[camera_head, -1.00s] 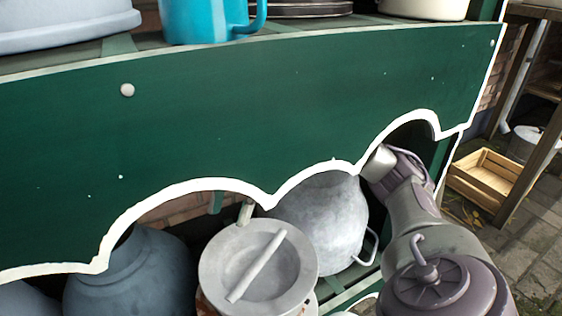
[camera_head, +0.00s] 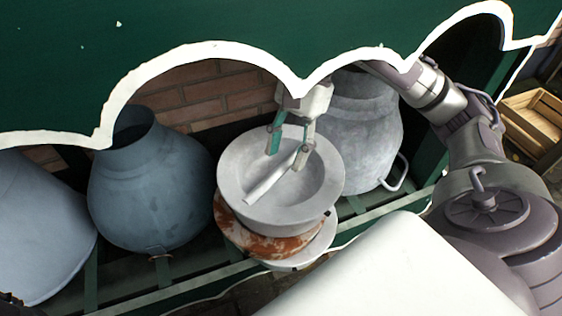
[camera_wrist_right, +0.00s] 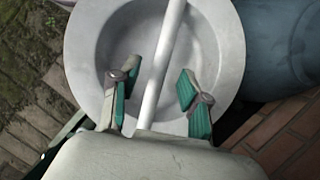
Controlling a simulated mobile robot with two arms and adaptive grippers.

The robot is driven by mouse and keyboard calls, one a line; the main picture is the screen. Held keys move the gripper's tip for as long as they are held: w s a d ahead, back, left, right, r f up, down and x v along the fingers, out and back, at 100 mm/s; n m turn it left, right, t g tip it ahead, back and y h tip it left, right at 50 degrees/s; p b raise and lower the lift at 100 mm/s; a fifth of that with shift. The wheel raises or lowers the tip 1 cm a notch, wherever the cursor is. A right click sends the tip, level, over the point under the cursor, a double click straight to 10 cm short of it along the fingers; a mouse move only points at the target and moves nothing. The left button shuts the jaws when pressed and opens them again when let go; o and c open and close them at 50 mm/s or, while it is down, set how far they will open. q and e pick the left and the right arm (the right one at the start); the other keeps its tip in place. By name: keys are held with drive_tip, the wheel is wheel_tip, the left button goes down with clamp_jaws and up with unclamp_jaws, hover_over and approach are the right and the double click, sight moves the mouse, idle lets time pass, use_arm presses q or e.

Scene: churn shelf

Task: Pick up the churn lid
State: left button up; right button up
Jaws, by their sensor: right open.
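The churn lid (camera_head: 240,185) is a round pale-grey dish with a raised rim and a straight bar handle (camera_head: 265,182) across it. It sits tilted in the head view on top of a rusty-banded churn (camera_head: 262,246). My right gripper (camera_head: 287,150) is open over the lid, its green-padded fingers pointing down at the handle. In the right wrist view, the fingers (camera_wrist_right: 158,82) stand on either side of the handle (camera_wrist_right: 163,70), with gaps to it, inside the rim of the lid (camera_wrist_right: 85,40). My left gripper is not in view.
A scalloped green board with white edging (camera_head: 220,25) overhangs the shelf, close above my right arm. A blue-grey churn (camera_head: 150,190) stands left of the lid, a grey handled churn (camera_head: 360,130) behind right. A wooden crate (camera_head: 535,120) is at far right.

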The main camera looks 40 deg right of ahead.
sight(282, 166)
drive_tip(key=b+x, duration=0.1)
drive_tip(key=x, duration=0.2)
drive_tip(key=shift+a+f, duration=0.1)
clamp_jaws()
